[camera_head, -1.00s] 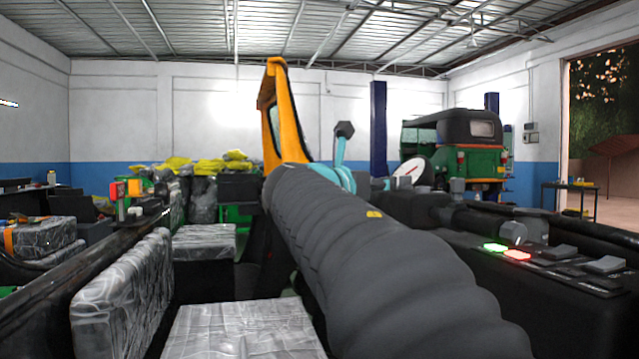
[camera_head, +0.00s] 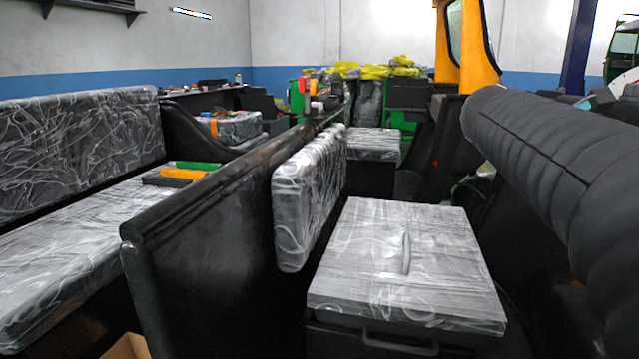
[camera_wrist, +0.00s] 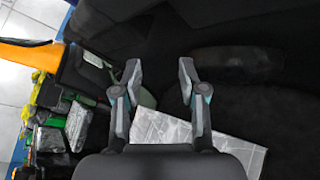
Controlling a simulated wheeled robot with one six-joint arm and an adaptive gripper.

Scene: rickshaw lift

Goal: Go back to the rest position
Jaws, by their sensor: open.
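My gripper (camera_wrist: 160,78) shows in the wrist view with its two fingers spread apart and nothing between them. It is open over dark surfaces of the vehicle interior, and part of a plastic-wrapped grey seat (camera_wrist: 170,128) shows between and beyond the fingers. In the head view my gripper is out of sight; only my ribbed dark arm shows at the right edge.
A plastic-wrapped seat (camera_head: 405,250) and a wrapped backrest (camera_head: 307,195) stand in front. A black partition (camera_head: 205,255) divides them from a long wrapped bench (camera_head: 70,245) at left. An orange vehicle frame (camera_head: 480,65) rises at the back right.

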